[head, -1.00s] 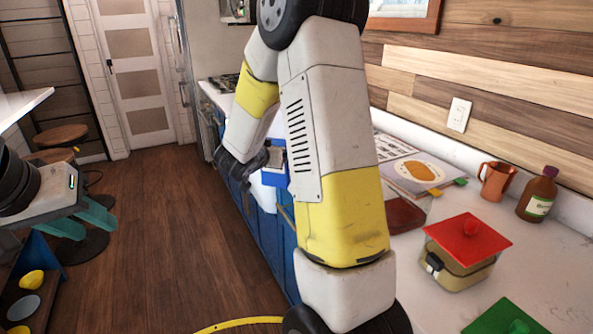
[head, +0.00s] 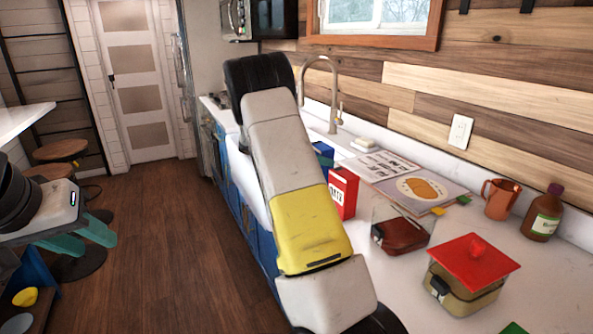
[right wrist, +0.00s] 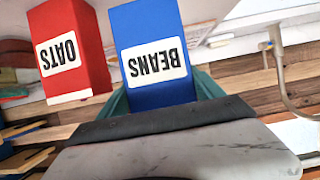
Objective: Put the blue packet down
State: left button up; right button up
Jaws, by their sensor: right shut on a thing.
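The blue packet (head: 323,155), labelled BEANS, is at the counter beyond the red packet. In the right wrist view the blue packet (right wrist: 155,50) is between the teal fingers of my right gripper (right wrist: 162,92), which is shut on it. Its label looks upside down there. In the head view my right arm hides that gripper and much of the packet, so I cannot tell whether its base touches the counter. My left gripper (head: 82,236) is open and empty at the left, over the floor side.
A red OATS packet (head: 343,192) stands close beside the blue one. An open magazine (head: 415,188), a glass container with dark red contents (head: 403,233), a red-lidded container (head: 465,285), a copper mug (head: 500,198) and a brown bottle (head: 542,215) occupy the counter (head: 425,315). A tap (head: 335,95) rises behind.

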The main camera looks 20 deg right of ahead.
jog(key=shift+f, duration=1.95)
jog(key=shift+f, duration=0.1)
jog(key=o, duration=1.6)
